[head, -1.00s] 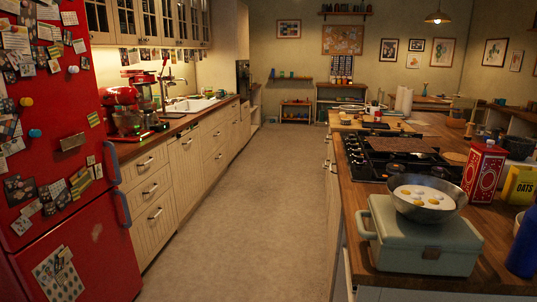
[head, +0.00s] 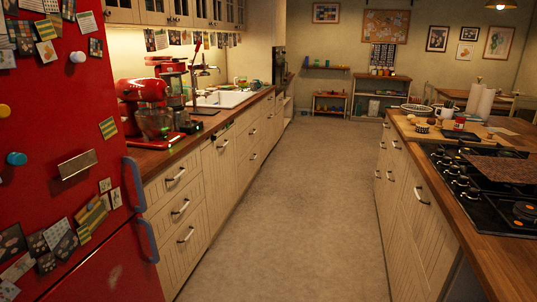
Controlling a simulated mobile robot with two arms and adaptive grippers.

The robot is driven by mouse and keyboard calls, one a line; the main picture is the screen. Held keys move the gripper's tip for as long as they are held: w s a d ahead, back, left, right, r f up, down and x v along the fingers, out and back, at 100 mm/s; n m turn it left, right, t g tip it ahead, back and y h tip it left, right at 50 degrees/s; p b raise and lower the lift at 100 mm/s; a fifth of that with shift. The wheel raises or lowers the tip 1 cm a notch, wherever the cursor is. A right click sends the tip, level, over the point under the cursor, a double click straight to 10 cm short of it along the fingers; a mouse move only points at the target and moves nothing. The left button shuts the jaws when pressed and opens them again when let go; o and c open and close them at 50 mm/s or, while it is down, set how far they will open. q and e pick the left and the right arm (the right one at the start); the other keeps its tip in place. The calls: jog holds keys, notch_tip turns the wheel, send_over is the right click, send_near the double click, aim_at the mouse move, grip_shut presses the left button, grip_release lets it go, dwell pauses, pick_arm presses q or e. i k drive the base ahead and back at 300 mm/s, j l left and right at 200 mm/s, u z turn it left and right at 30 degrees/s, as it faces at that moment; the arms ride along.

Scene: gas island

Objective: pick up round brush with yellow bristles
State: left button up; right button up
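I cannot make out a round brush with yellow bristles in the head view. The sink (head: 226,98) is set in the left counter, with a tap above it. Small things near its far end are too small to tell. Neither of my grippers is in view.
A red fridge (head: 80,170) stands close on the left. A red stand mixer (head: 148,105) is on the left counter (head: 155,163). The island (head: 484,226) with a black gas hob (head: 480,185) is on the right. The floor (head: 290,215) between them is clear.

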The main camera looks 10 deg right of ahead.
aim_at(439, 126)
jog(key=i+l+z, duration=0.2)
jog(key=i+z, duration=0.25)
jog(key=i, duration=0.5)
jog(key=i+j+z, duration=0.15)
jog(key=i+z, duration=0.3)
jog(key=i, duration=2.5)
jog(key=i+j+z, duration=0.1)
jog(key=i+z, duration=0.15)
jog(key=i, duration=0.25)
jog(key=i+j+z, duration=0.2)
jog(key=i, duration=0.25)
jog(key=i+j+z, duration=0.25)
jog(key=i, duration=0.2)
jog(key=i+j+z, duration=0.2)
jog(key=i, duration=0.25)
jog(key=j, duration=0.1)
